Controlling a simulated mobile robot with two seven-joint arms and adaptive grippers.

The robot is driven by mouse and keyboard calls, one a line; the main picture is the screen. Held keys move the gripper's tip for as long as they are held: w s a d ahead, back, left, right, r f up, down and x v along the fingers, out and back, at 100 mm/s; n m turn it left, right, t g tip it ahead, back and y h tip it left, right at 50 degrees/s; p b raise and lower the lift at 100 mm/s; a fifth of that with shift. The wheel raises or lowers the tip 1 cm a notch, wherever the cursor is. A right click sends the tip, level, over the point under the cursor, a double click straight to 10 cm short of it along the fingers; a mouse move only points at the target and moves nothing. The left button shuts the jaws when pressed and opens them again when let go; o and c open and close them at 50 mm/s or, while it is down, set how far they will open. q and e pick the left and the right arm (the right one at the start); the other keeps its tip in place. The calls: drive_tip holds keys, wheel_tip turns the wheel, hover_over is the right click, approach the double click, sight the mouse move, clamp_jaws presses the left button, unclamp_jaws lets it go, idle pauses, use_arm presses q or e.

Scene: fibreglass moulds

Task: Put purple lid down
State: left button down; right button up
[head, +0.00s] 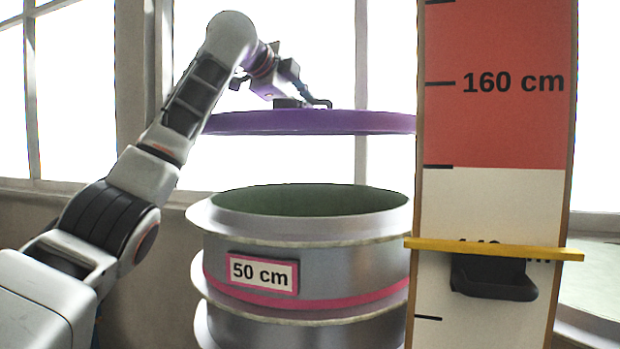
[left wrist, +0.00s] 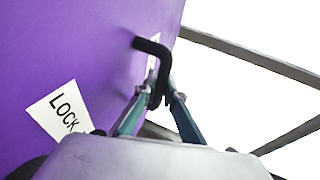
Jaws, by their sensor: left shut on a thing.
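The purple lid (head: 310,122) is a wide flat disc, held level above the open top of a grey cylindrical mould (head: 300,262) with a "50 cm" label. A clear gap shows between the lid and the mould's rim. My left gripper (head: 305,102) is above the lid, shut on its black handle. In the left wrist view the fingers (left wrist: 160,95) close around the bent black handle (left wrist: 153,46) on the purple surface (left wrist: 85,60), beside a "LOCK" label. My right gripper is in neither view.
A tall measuring board (head: 495,130) with centimetre marks stands close on the right, in front of the lid's and mould's right edge. A yellow bar (head: 494,249) with a black bracket crosses it. Another round mould (head: 590,290) shows partly behind it. Windows fill the back.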

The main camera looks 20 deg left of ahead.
use_arm(q)
wheel_tip(320, 180, down, 16)
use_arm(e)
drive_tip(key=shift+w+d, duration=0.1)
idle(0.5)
use_arm(q)
drive_tip(key=c, duration=2.5)
unclamp_jaws()
drive_tip(key=shift+f, duration=0.2)
drive_tip(key=shift+c, duration=0.2)
drive_tip(key=o, duration=0.4)
drive_tip(key=b+v, duration=0.2)
drive_tip(key=v, duration=1)
drive_tip(key=shift+r, duration=0.2)
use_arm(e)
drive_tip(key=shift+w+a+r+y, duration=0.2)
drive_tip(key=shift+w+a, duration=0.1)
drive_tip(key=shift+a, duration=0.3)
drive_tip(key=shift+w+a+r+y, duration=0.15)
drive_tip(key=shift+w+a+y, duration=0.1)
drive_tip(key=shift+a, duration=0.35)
